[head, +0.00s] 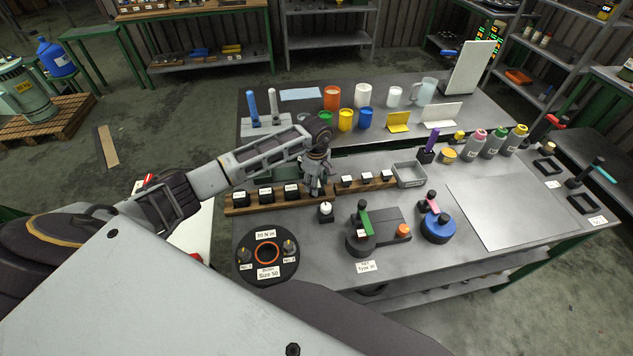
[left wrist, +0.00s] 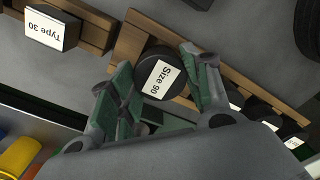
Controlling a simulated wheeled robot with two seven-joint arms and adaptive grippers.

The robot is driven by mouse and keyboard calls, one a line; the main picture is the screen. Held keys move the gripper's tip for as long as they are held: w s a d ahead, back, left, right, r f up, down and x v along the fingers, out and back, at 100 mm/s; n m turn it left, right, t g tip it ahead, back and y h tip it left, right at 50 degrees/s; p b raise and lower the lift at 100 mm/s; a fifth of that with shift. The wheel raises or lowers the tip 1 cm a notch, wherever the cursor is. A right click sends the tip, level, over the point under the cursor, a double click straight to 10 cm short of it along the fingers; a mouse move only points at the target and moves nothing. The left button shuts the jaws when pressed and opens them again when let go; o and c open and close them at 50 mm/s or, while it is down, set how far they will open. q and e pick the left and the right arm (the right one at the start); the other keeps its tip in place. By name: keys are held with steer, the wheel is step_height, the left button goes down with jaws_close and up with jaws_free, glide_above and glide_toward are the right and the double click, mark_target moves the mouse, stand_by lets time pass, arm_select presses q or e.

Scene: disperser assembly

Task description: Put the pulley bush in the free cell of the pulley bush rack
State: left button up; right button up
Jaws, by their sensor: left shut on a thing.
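The pulley bush (left wrist: 150,62) is a black round piece with a white "Size 90" label. In the left wrist view my left gripper (left wrist: 160,66) is shut on it, with a green-padded finger on each side. The wooden pulley bush rack (left wrist: 132,42) shows behind and beside the bush, with several labelled black bushes in a row. I cannot tell whether the held bush is seated or just above the rack. In the head view my left gripper (head: 317,180) is over the right end of the rack (head: 262,208) and hides the bush. My right gripper is not in view.
A second wooden rack with labelled blocks (head: 346,180) lies close to the right. A grey tray (head: 409,180), a small black post (head: 326,212) and a round black plate (head: 285,270) stand nearby. Cups and bottles stand farther back. A bare grey sheet (head: 515,210) lies at right.

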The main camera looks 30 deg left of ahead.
arm_select(q)
steer(key=shift+f, duration=0.1)
steer(key=o, duration=1.5)
steer(key=shift+r, duration=0.25)
step_height(320, 180, up, 12)
steer(key=b, duration=0.3)
steer(key=shift+f, duration=0.1)
steer(key=shift+s+d+f, duration=0.1)
